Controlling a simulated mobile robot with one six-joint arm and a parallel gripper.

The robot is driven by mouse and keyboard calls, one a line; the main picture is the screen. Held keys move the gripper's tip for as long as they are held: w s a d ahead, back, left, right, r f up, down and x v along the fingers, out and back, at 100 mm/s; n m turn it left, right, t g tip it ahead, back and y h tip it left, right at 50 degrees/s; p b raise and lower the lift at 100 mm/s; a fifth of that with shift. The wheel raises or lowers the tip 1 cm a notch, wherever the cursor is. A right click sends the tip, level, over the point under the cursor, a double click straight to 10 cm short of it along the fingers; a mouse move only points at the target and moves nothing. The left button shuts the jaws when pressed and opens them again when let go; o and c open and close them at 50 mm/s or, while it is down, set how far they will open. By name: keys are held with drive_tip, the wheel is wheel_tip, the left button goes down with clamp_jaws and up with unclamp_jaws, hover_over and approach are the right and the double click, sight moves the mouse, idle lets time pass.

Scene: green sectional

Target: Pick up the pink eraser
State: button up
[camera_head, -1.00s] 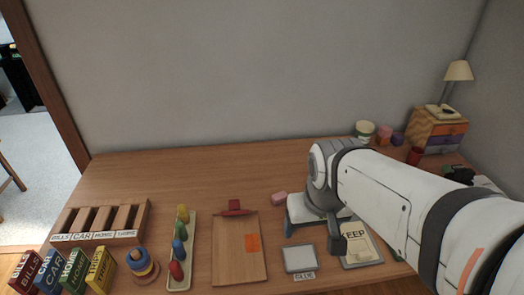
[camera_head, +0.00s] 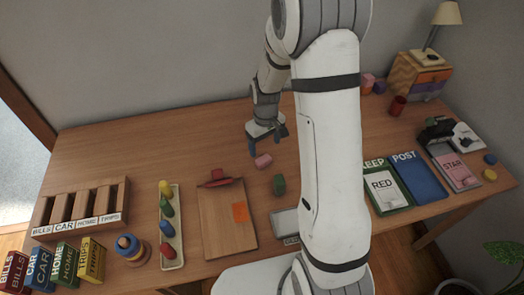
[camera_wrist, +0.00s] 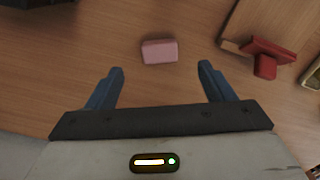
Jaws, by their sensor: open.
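The pink eraser (camera_head: 263,161) is a small rounded block lying on the wooden desk, behind and right of the clipboard's red clip. My gripper (camera_head: 267,147) is just behind it in the head view, pointing down with its blue fingers apart. In the wrist view the eraser (camera_wrist: 160,51) lies beyond the fingertips, roughly between the lines of the two fingers. My gripper (camera_wrist: 161,69) is open with nothing between its fingers. The eraser appears apart from both fingers.
A clipboard (camera_head: 213,220) with a red clip (camera_head: 218,178) lies beside the eraser. A green block (camera_head: 279,185) is near it. A tray of colored pegs (camera_head: 170,235) is left; books (camera_head: 418,178) are right. My arm hides part of the desk.

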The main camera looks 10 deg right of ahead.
sight(264, 159)
drive_tip(key=shift+w+f, duration=0.25)
drive_tip(key=shift+f, duration=0.15)
drive_tip(key=shift+a+f+p, duration=0.1)
drive_tip(key=shift+f+p, duration=0.55)
drive_tip(key=shift+f, duration=3.2)
drive_tip(key=c, duration=1.1)
drive_tip(key=shift+c, duration=0.2)
drive_tip(key=shift+r, duration=0.1)
wheel_tip(264, 159, up, 10)
drive_tip(key=b, duration=0.1)
